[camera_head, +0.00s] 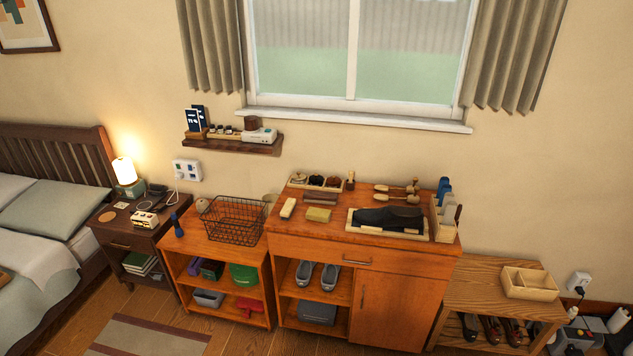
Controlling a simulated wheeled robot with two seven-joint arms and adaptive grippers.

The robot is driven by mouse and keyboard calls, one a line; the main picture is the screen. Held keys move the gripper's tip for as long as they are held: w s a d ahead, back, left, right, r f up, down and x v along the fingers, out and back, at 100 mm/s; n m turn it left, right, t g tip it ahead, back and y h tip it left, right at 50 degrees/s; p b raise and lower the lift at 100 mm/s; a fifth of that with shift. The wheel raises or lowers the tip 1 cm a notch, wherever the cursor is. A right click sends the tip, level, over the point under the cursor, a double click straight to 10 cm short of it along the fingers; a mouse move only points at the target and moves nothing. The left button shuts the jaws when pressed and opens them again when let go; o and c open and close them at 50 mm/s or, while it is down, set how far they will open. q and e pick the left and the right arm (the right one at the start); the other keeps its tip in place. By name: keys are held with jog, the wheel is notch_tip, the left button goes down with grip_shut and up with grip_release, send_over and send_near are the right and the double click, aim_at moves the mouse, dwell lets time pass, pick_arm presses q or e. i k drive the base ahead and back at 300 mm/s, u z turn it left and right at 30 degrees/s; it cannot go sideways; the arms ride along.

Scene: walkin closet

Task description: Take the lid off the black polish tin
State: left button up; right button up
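A small wooden tray (341,188) at the back left of the orange-brown cabinet's top (330,235) holds several small dark rounded items, black to brown. They are too small for me to tell whether one is the black polish tin or whether a lid is on it. A black shoe (388,217) lies on a pale mat (352,226) at the right of the same top. Neither of my grippers is in view.
Brushes (395,188) lie behind the shoe. A pale block (288,208) and a yellowish block (318,215) lie at the front left. An upright wooden holder (446,232) stands at the right end. A wire basket (236,220) sits on the lower shelf unit at left.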

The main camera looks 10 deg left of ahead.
aim_at(315, 178)
jog(key=u, duration=2.15)
jog(key=i, duration=3.25)
jog(key=z, duration=3.15)
